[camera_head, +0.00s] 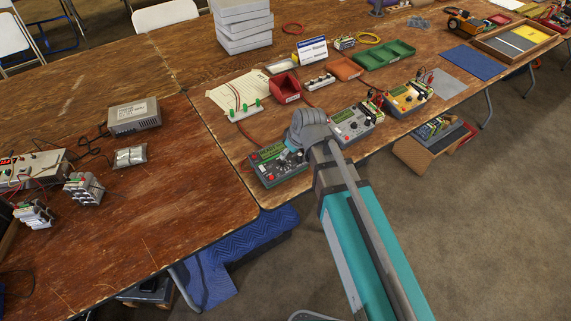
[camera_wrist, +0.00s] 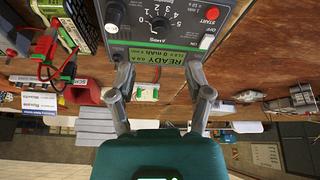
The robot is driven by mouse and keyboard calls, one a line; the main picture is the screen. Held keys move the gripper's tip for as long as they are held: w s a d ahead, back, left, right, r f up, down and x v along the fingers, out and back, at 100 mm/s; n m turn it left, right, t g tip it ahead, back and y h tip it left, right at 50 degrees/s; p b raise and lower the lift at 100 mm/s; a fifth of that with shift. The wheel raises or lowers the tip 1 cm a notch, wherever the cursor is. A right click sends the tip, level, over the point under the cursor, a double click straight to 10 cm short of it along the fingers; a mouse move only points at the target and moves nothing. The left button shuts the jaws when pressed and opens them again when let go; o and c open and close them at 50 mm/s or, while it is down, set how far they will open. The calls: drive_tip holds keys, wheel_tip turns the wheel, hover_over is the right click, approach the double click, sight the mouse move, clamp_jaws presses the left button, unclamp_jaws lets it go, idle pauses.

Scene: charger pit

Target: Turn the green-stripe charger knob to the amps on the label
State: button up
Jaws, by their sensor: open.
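The green-stripe charger (camera_head: 268,175) stands near the table's front edge, partly behind my arm. In the wrist view the charger (camera_wrist: 150,47) fills the upper middle, seen upside down, with a lit green screen (camera_wrist: 152,58) reading READY. Its dark amps knob (camera_wrist: 160,24) sits inside a ring of numbers; I cannot tell exactly where it points. In the head view my gripper (camera_head: 294,148) is over the charger. A red start button (camera_wrist: 212,13) shows beside the knob.
A grey-white charger (camera_head: 352,124) and a yellow charger (camera_head: 406,98) stand to the right.

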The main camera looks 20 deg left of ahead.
sight(284, 161)
drive_tip(key=shift+b+x, duration=3.35)
drive_tip(key=shift+x, duration=0.55)
clamp_jaws()
drive_tip(key=shift+d, duration=0.15)
